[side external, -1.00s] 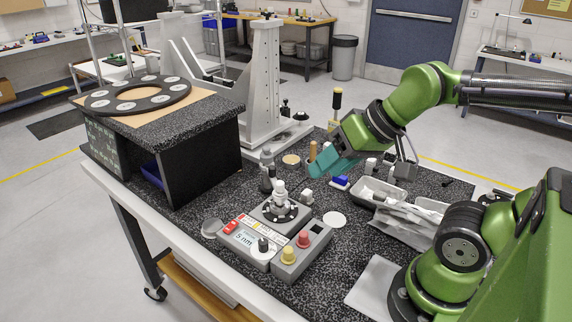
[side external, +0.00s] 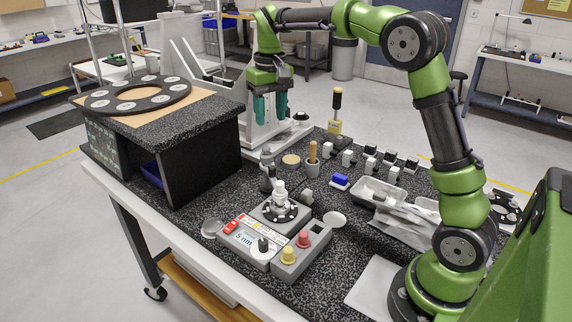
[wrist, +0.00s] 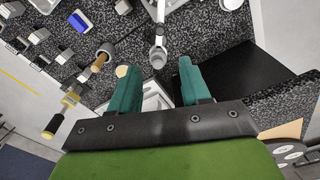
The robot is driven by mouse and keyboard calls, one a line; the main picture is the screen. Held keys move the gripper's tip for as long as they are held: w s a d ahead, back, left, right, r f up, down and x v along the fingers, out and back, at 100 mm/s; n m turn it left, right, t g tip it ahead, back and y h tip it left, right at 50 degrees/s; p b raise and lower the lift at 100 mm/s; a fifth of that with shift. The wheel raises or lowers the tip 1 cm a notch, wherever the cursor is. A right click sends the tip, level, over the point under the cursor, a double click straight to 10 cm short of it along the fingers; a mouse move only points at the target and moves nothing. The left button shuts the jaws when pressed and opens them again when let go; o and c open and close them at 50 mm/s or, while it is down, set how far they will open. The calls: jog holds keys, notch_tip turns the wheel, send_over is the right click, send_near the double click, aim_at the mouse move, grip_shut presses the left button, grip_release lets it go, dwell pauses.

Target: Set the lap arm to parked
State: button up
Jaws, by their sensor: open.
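My gripper (side external: 270,106) points down with its teal fingers apart and nothing between them. It is high at the back of the speckled bench, in front of the tall grey frame (side external: 266,60). In the wrist view the open gripper (wrist: 158,68) has a grey upright post (wrist: 158,42) showing beyond its fingertips; this post appears to be the one (side external: 267,172) near the bench middle. A grey-and-white fixture with a round dark base (side external: 280,206) stands on the control box (side external: 262,240). No part is clearly labelled as the lap arm, so I cannot tell which it is.
A wooden-handled tool (side external: 313,155), a yellow-and-black tool (side external: 336,112) and a blue block (side external: 340,180) stand right of the post. Metal trays (side external: 382,192) lie farther right. A raised black-sided stand (side external: 205,150) with a black ring (side external: 138,97) blocks the left.

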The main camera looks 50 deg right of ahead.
aim_at(272, 166)
notch_tip(272, 166, down, 15)
jog(key=shift+s+a+r, duration=0.1)
dwell(0.7)
grip_shut()
